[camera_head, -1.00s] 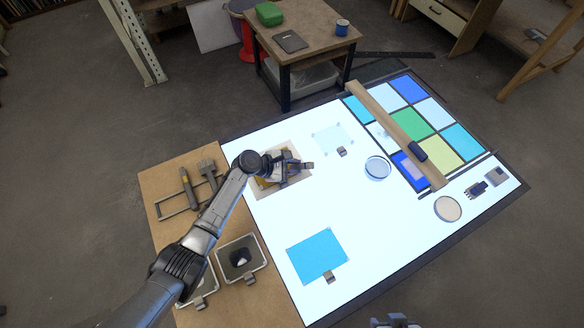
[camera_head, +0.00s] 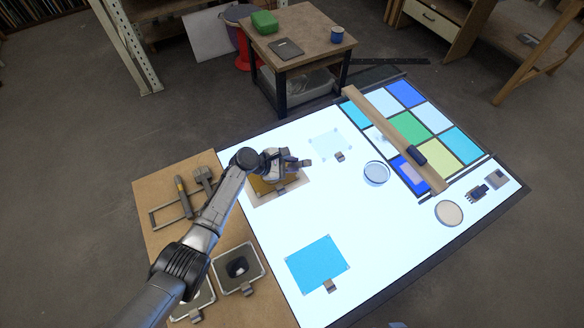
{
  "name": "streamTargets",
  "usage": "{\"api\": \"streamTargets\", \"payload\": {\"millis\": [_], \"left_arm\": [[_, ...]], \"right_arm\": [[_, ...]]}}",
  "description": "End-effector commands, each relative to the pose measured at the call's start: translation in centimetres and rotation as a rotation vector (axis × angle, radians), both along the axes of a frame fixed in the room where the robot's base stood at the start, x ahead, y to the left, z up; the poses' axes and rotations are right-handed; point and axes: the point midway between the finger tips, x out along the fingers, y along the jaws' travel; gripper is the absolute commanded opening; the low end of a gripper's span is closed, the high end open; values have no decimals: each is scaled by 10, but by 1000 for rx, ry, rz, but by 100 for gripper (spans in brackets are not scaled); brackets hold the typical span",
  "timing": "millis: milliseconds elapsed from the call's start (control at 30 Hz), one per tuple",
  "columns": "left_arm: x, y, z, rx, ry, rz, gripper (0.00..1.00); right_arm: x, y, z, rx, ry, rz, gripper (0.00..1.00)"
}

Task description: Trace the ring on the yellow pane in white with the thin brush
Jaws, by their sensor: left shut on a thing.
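A yellow-brown pane (camera_head: 261,186) lies in a pale border at the left of the bright table, with a small clip at its front edge. My left gripper (camera_head: 294,164) is over the pane's far right part and hides much of it. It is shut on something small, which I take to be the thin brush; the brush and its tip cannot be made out. I cannot see the ring or any white line on the pane. I cannot tell whether the tip touches the glass. My right gripper's fingers are out of view; only a sliver shows at the bottom edge.
A rack (camera_head: 158,220) with tools lies on the wooden board at left, near a square tray (camera_head: 257,264). A blue pane (camera_head: 314,263), a clear pane (camera_head: 325,146) and a round dish (camera_head: 376,172) lie on the table. A wooden bar (camera_head: 379,124) crosses the coloured panes.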

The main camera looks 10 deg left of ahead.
Motion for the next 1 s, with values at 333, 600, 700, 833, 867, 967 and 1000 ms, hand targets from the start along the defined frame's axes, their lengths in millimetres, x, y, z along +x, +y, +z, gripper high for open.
{"api": "streamTargets", "payload": {"millis": [333, 600, 700, 833, 867, 967, 1000], "left_arm": [[7, 7, -2, 3, 3, -1, 0], [12, 13, -1, 2, 3, 1, 0], [14, 15, 0, 2, 3, 0, 0], [16, 17, 1, 2, 2, 0, 0], [16, 18, 1, 2, 2, 0, 0], [18, 21, 1, 2, 2, 0, 0], [19, 22, 1, 2, 2, 0, 0]], "right_arm": [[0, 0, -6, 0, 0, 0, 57], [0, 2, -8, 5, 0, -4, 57], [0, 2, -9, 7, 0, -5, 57], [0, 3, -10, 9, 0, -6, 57], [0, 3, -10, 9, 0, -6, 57], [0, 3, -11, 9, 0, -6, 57], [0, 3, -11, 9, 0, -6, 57]]}}
